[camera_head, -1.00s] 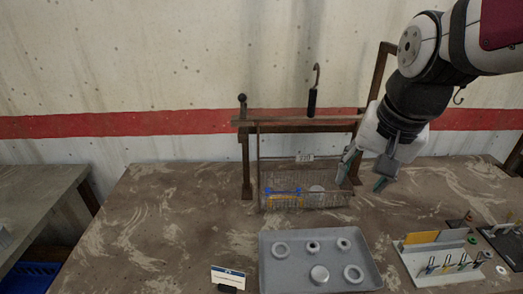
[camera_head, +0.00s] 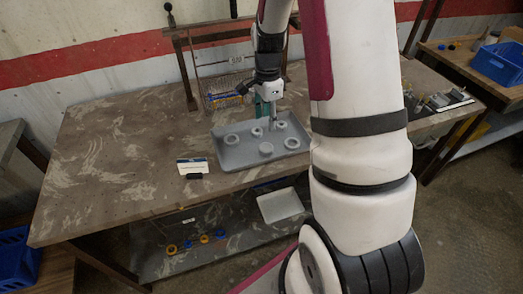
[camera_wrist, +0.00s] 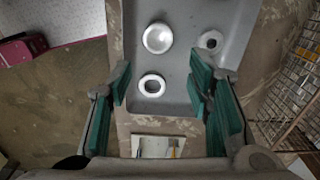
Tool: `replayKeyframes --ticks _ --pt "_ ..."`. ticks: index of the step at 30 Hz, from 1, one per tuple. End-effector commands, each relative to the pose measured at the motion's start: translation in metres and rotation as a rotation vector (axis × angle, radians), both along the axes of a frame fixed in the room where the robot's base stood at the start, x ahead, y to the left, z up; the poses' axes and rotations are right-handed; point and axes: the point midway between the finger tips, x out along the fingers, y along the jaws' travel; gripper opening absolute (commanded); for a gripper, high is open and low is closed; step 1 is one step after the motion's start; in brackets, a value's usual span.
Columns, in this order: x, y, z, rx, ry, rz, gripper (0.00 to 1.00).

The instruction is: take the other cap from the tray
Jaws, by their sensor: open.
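The grey tray (camera_head: 228,162) lies on the bench and holds several pale round parts. A pale ring with a dark hole (camera_wrist: 152,85) appears between my fingers in the wrist view, on the tray. A small ring (camera_wrist: 211,41) lies near the tray's back edge. In the head view my gripper (camera_head: 268,112) hides part of the tray's back edge.
A wire basket (camera_head: 222,93) hangs on a rail behind the tray; its mesh is close on the right in the wrist view (camera_wrist: 292,85). My arm hides the bench on the right. The left bench top is clear.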

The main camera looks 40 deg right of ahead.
Motion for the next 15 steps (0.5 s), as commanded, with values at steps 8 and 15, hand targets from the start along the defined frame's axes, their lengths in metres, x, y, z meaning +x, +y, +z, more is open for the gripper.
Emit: replayKeyframes --ticks 8,15 --pt "-0.002 0.001 -0.052 0.002 0.005 0.002 0.46" --pt "-0.001 0.001 -0.07 0.001 0.001 0.003 0.46"
